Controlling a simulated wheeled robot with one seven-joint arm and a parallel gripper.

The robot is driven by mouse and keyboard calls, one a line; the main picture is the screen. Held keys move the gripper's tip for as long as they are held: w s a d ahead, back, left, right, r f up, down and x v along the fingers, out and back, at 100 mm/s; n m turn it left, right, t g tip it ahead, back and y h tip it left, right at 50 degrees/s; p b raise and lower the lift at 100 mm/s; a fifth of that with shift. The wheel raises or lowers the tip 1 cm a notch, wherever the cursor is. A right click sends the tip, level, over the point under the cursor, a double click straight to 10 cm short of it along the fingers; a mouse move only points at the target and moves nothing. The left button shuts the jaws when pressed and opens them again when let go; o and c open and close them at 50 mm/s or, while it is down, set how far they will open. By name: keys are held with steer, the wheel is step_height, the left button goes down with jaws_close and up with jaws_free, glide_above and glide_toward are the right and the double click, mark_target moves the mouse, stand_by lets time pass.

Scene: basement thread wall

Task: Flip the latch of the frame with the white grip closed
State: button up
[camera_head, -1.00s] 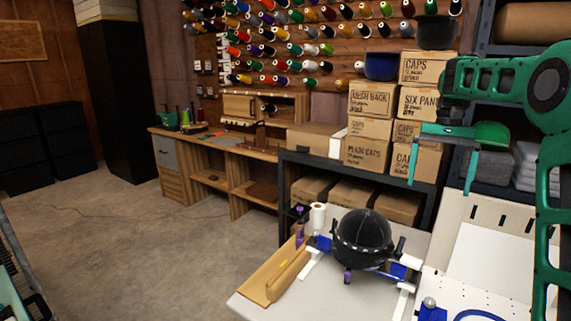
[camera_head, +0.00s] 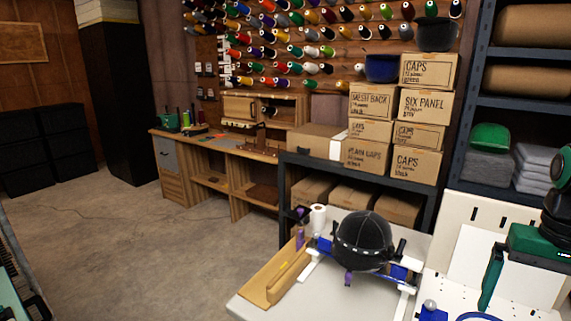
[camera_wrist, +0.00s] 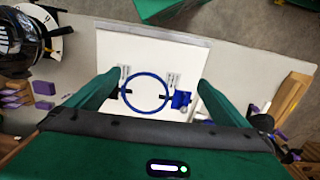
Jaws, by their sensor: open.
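A blue ring-shaped frame (camera_wrist: 146,93) lies on a white board in the wrist view. A blue latch block (camera_wrist: 181,99) with a silvery knob sits at its right side; whether it is flipped closed cannot be told. Pale pieces stand at the ring's upper left and right; which is a grip is unclear. In the head view only the top edge of the ring (camera_head: 480,314) shows, with the blue knobbed block (camera_head: 431,313) left of it. My gripper (camera_wrist: 158,82) is open and empty, its green fingers spread above the ring. One finger shows in the head view.
A black cap (camera_head: 363,240) sits on a blue and white holder on the grey table (camera_head: 262,303). A wooden tray (camera_head: 275,276) lies left of it. A pegboard with a white sheet (camera_head: 470,262) rises behind my gripper. Cap boxes (camera_head: 430,70) and shelves stand behind.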

steer(key=s+a+f, duration=0.1)
steer(key=s+f, duration=0.3)
steer(key=s, duration=0.1)
steer(key=shift+s+a, duration=0.25)
